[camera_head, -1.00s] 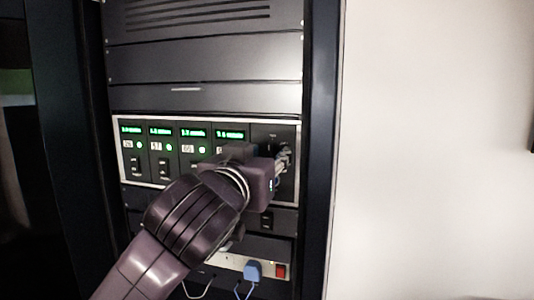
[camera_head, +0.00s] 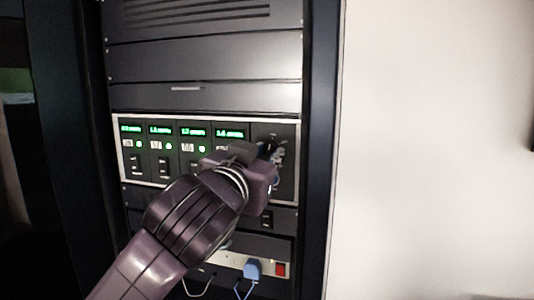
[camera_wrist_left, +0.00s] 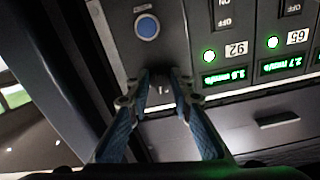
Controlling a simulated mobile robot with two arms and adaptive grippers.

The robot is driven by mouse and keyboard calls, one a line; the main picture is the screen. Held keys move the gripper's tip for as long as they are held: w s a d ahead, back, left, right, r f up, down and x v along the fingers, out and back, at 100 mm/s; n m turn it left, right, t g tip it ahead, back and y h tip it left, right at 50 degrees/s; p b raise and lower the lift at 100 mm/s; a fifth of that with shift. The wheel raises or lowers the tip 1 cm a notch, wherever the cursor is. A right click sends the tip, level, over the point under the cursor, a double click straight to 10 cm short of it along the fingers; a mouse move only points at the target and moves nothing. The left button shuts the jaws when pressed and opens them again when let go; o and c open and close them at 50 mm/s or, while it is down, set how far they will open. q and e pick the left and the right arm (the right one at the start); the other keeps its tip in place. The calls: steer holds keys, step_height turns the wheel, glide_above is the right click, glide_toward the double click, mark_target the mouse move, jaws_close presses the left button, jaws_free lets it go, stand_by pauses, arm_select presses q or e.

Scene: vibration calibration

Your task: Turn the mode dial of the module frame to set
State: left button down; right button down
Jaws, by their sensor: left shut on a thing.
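The module frame (camera_head: 121,152) is a light-edged panel across the rack, with green displays and rocker switches on its modules. Its rightmost module (camera_head: 288,187) is dark and has no display. My left gripper (camera_head: 274,149) is at the upper part of that module, its wrist rolled. In the left wrist view, which is upside down, its two blue fingers (camera_wrist_left: 160,82) reach the panel close together, shut on the mode dial. The dial itself is mostly hidden by the fingers, and its pointer setting cannot be read. My right gripper is not in view.
A round blue button (camera_wrist_left: 147,27) sits on the same module, close to the fingertips. A lit module display (camera_wrist_left: 228,75) is beside it. Below the frame are a blue plug (camera_head: 253,268) and a red switch (camera_head: 280,270). The white wall (camera_head: 430,150) is at right.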

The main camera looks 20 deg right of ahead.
arm_select(q)
steer(key=m+p, duration=0.1)
steer(key=m, duration=0.4)
steer(key=shift+a+r, duration=0.1)
steer(key=shift+r, duration=0.05)
steer(key=shift+m+p, duration=0.45)
steer(key=shift+m, duration=1.95)
steer(key=c, duration=1.7)
jaws_free()
steer(key=shift+c, duration=0.2)
steer(key=v, duration=1.2)
